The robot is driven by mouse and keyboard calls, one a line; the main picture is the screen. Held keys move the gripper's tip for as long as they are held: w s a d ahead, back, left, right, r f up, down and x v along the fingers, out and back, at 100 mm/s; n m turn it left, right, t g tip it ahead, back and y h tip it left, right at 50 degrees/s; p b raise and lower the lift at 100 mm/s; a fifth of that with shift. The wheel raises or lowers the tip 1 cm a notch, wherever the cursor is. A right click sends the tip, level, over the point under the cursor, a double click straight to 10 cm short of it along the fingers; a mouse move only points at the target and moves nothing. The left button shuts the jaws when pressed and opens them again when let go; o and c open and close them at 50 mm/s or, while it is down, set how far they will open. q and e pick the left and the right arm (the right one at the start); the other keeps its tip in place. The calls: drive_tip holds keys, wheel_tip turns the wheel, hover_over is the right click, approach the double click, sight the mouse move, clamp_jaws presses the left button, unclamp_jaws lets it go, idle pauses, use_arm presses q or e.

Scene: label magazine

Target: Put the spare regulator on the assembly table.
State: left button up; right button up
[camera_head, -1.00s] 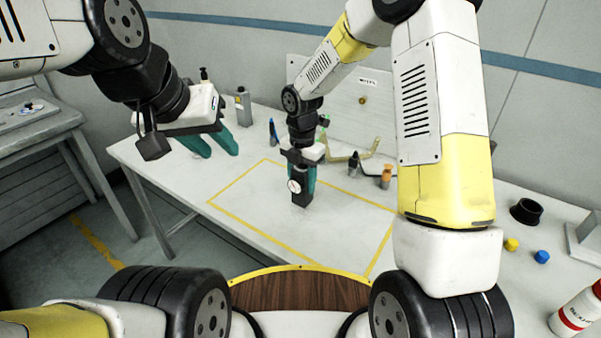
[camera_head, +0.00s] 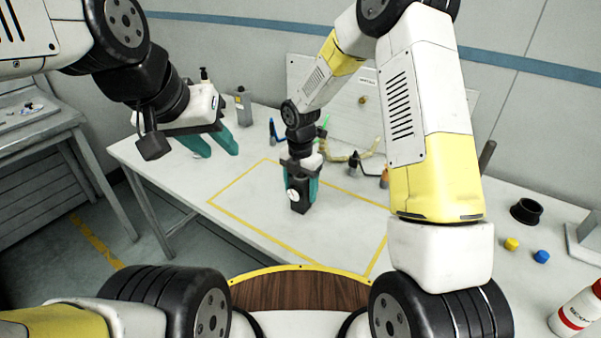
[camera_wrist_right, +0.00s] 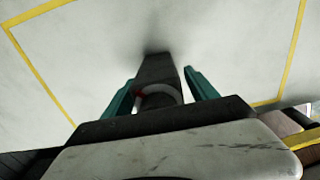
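The spare regulator (camera_head: 299,199) is a dark block with a round white dial, upright over the yellow-outlined area of the assembly table (camera_head: 262,218). My right gripper (camera_head: 302,187) points down with its teal fingers on either side of it, and looks shut on it. In the right wrist view the regulator (camera_wrist_right: 158,75) lies between the fingertips, with a dark shadow at its lower end. Its base is at or very near the tabletop; I cannot tell whether it touches. My left gripper (camera_head: 212,143) is open and empty above the table's left part.
Small tools and a tan hose (camera_head: 350,158) lie at the back of the table. A black ring (camera_head: 526,211), a yellow cap (camera_head: 511,244), a blue cap (camera_head: 542,256) and a white-and-red bottle (camera_head: 578,312) are at right. The outlined area's left and front are clear.

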wheel_tip(320, 180, up, 11)
drive_tip(key=shift+r, duration=0.75)
drive_tip(key=s+d+r+m+t, duration=0.2)
drive_tip(key=s+d+r+m, duration=0.6)
drive_tip(key=r+m, duration=0.4)
drive_tip(key=s+d+r+m+t+y, duration=0.1)
drive_tip(key=s+d+r+m+t, duration=0.1)
drive_tip(key=s+m, duration=0.5)
drive_tip(key=s+d+r+m+t+y, duration=0.1)
drive_tip(key=s+d+r+m+t, duration=0.1)
drive_tip(key=s+d+m, duration=0.2)
drive_tip(key=s+m, duration=0.3)
drive_tip(key=m, duration=0.2)
drive_tip(key=shift+r+m, duration=0.25)
drive_tip(key=shift+m, duration=0.05)
